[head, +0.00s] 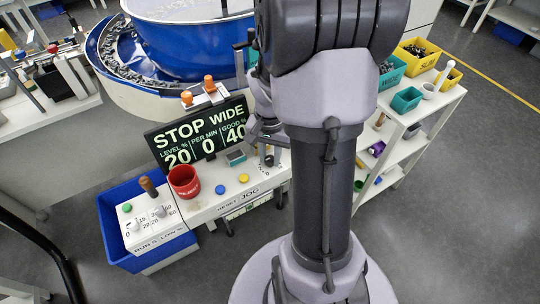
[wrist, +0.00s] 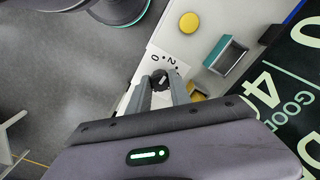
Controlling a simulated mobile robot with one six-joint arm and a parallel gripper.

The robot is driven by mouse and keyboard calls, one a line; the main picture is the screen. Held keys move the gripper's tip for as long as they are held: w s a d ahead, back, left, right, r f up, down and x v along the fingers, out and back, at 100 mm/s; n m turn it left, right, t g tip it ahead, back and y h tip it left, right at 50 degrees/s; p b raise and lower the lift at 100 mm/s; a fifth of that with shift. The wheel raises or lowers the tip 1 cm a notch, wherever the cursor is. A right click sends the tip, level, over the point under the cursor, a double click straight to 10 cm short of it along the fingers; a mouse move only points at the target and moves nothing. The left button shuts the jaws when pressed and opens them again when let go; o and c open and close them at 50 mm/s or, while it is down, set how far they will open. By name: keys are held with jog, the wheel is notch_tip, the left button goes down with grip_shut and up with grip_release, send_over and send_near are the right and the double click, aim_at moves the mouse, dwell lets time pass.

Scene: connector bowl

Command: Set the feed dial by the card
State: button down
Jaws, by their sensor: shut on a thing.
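The dial (wrist: 161,76) is a small dark knob with a pale mark, on a white panel strip printed with 0, 2 and dots. In the wrist view my gripper (wrist: 161,90) has one finger on each side of this knob and is shut on it. In the head view my gripper (head: 267,148) reaches down to the right end of the white control panel (head: 215,207), and my arm hides part of this area. The display (head: 200,135) reads STOP, WIDE, level 20, per min 0, good 40. I cannot make out a separate card.
Blue (head: 220,189) and yellow (head: 244,178) buttons and a teal-edged block (head: 235,157) sit close left of the dial. A blue bowl (head: 190,45) is behind; shelves (head: 390,150) stand right.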

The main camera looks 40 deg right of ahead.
aim_at(270, 158)
dwell(0.3)
jog(key=c, duration=1.2)
grip_release()
jog(key=shift+r, duration=0.1)
notch_tip(270, 158, up, 17)
jog(key=p, duration=0.7)
jog(key=shift+r+p, duration=0.1)
jog(key=shift+p, duration=0.3)
